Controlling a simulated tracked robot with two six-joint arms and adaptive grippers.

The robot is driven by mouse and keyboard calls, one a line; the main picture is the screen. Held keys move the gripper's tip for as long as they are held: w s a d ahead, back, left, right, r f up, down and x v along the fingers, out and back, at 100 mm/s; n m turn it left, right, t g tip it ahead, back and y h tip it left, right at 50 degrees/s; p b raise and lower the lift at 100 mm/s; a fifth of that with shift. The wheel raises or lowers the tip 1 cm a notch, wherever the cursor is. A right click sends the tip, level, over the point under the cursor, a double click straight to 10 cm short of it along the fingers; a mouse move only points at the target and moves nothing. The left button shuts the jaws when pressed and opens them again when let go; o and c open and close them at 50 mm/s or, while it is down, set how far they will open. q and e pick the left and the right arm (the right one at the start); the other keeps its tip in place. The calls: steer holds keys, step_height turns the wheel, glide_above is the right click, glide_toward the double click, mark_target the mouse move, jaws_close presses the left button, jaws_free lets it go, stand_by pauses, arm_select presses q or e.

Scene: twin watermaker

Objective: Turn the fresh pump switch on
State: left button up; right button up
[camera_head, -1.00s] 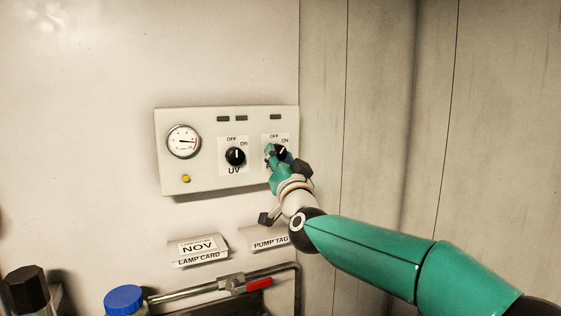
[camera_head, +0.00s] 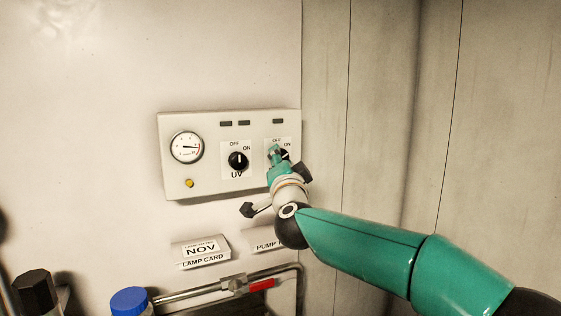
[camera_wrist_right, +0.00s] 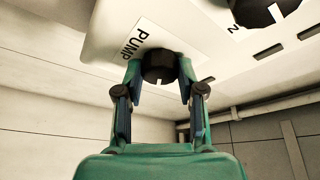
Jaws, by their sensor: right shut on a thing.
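The fresh pump switch (camera_head: 286,155) is a black rotary knob at the right of the wall panel, partly hidden by my right gripper (camera_head: 275,153). In the right wrist view the knob (camera_wrist_right: 159,66) sits between the tips of my right gripper (camera_wrist_right: 160,78), beside the label PUMP. The gripper is shut on it. The knob's white mark is turned away from the upright direction, toward the ON side. My left gripper is not in view.
The UV knob (camera_head: 238,161) is left of the pump switch, its mark upright at OFF. The panel (camera_head: 210,183) also has a gauge (camera_head: 187,147) and a yellow button (camera_head: 189,183). Below are a lamp card (camera_head: 201,252), a red-handled valve (camera_head: 255,285) and a blue cap (camera_head: 129,300).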

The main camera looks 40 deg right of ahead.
steer(key=o, duration=1.1)
steer(key=shift+d, duration=0.1)
steer(key=shift+o, duration=0.2)
steer(key=v, duration=1.2)
steer(key=shift+w+f, duration=0.1)
